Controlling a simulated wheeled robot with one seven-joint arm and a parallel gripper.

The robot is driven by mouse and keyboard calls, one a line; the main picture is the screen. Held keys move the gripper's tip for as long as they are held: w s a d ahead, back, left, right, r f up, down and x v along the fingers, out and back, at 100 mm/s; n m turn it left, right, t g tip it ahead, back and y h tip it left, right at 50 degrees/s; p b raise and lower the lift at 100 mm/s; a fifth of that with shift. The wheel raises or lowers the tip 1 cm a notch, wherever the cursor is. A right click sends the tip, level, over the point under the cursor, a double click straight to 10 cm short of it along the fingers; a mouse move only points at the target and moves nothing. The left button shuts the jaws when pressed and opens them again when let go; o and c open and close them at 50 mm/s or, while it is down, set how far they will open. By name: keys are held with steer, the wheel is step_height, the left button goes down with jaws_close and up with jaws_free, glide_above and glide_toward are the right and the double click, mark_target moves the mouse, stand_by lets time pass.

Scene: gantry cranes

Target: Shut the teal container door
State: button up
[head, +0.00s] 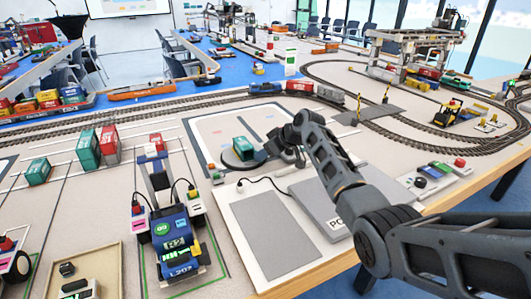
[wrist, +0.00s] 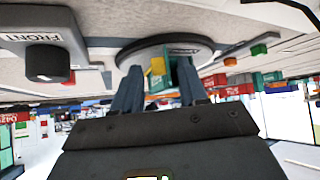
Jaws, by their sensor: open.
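A small teal container (head: 241,148) stands on a dark round plate (head: 232,163) in the head view. My gripper (head: 284,150) is just to its right, at about its height. In the wrist view, which is upside down, the teal container (wrist: 171,74) shows between my two open fingers (wrist: 160,80), with a yellow part (wrist: 156,66) on the side facing me. The round plate (wrist: 165,48) lies beyond the fingertips. My fingers hold nothing. I cannot tell how far the door stands open, or whether a fingertip touches it.
A grey box marked FRONT (wrist: 40,40) with a black knob is beside my gripper in the wrist view. Flat grey panels (head: 270,230) lie on the table near my arm. Several other containers (head: 85,150) and a blue vehicle (head: 175,245) stand to the left. Rail tracks run behind.

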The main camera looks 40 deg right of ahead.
jaws_close()
